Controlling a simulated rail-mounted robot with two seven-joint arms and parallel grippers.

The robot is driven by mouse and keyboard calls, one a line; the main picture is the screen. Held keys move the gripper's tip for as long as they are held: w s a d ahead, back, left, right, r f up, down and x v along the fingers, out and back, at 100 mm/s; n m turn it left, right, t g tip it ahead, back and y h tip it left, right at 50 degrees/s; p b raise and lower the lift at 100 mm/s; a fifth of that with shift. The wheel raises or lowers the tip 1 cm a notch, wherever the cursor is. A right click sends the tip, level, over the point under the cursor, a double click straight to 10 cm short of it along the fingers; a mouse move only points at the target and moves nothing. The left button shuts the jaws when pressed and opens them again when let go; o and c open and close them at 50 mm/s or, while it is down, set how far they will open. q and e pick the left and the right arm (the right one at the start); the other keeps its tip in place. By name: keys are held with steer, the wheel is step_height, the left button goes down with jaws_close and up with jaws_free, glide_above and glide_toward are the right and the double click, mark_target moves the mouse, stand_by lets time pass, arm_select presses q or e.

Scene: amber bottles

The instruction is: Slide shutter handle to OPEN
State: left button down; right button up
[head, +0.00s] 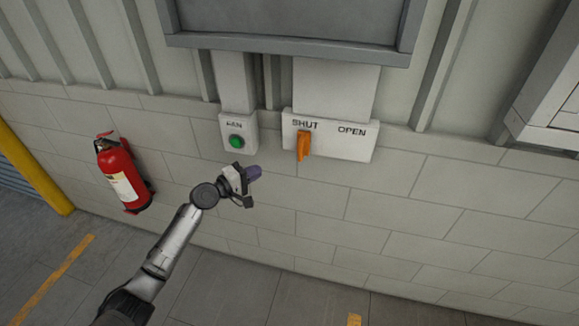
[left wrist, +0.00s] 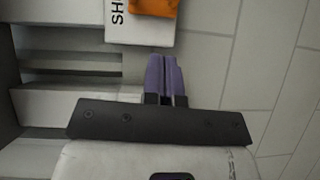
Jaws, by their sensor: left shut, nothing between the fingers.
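The orange shutter handle (head: 303,146) hangs from the white switch panel (head: 345,150), under the word SHUT at its left end. The word OPEN (head: 352,131) stands to its right. My left gripper (head: 256,172) is shut and empty, in front of the wall, below and left of the handle in the head view. In the left wrist view its purple fingers (left wrist: 166,78) are together, close to the panel edge. Part of the orange handle (left wrist: 154,7) shows at the top of that view, apart from the fingertips. My right gripper is not in view.
A smaller white box with a green button (head: 236,141) is left of the switch panel, close to my left gripper. A red fire extinguisher (head: 122,176) stands at the left, beside a yellow post (head: 32,170). The wall right of the panel is clear.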

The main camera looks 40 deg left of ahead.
arm_select(q)
steer(key=shift+w+a+r+n+t, duration=0.2)
steer(key=shift+a+n, duration=0.1)
steer(key=shift+a, duration=0.15)
steer(key=shift+w+a+r+n+t, duration=0.1)
steer(key=shift+a+r+n+t, duration=0.1)
steer(key=shift+a+n, duration=0.15)
steer(key=w+d, duration=0.5)
steer(key=w, duration=0.7)
steer(key=shift+p, duration=0.3)
steer(key=shift+d+f, duration=0.1)
steer(key=shift+f, duration=0.05)
